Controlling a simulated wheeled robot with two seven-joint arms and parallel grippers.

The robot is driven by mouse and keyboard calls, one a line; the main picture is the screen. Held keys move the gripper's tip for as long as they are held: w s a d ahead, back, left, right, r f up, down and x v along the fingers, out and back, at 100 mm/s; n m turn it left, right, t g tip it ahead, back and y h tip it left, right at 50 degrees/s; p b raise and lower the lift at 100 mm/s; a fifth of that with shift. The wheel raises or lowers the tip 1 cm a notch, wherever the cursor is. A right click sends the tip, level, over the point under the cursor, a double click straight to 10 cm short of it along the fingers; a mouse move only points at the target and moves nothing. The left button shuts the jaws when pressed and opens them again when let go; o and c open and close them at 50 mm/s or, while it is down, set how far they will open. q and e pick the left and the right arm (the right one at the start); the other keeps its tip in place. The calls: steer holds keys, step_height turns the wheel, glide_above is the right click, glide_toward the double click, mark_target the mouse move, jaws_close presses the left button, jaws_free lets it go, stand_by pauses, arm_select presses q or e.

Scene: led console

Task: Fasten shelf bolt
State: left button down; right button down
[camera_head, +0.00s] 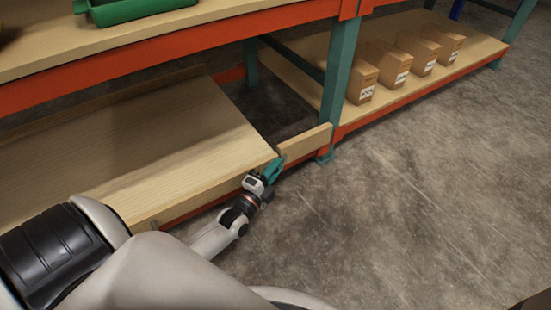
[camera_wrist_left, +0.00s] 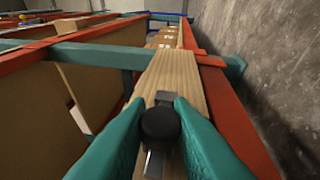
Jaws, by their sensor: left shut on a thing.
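My left gripper (camera_head: 272,171) has teal fingers and is at the front right corner of the lower shelf's wooden board (camera_head: 150,150). In the left wrist view its fingers (camera_wrist_left: 161,118) are shut on a black round bolt head (camera_wrist_left: 160,127). A grey metal piece (camera_wrist_left: 165,97) shows just beyond the bolt head, against a narrow wooden plank (camera_wrist_left: 172,72). The same plank (camera_head: 307,143) runs from the gripper towards the upright in the head view. The bolt's shank is hidden, so I cannot tell how deep it sits. My right gripper is out of view.
A teal upright (camera_head: 340,75) stands just right of the plank. An orange-edged upper shelf (camera_head: 180,48) with a green bin (camera_head: 135,8) overhangs the left side. Several cardboard boxes (camera_head: 362,80) stand on the far lower shelf. The concrete floor (camera_head: 420,200) at right is clear.

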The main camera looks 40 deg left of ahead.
arm_select(q)
steer(key=shift+w, duration=0.15)
steer(key=c, duration=1.3)
jaws_free()
steer(key=shift+w+d, duration=0.1)
steer(key=shift+d, duration=0.05)
steer(key=shift+s, duration=0.3)
steer(key=s+p, duration=0.2)
steer(key=s, duration=0.1)
steer(key=s+f+p, duration=0.1)
steer(key=s, duration=0.3)
steer(key=s+p, duration=0.2)
steer(key=s, duration=0.2)
steer(key=shift+s+f+p, duration=0.2)
steer(key=shift+f+p, duration=0.1)
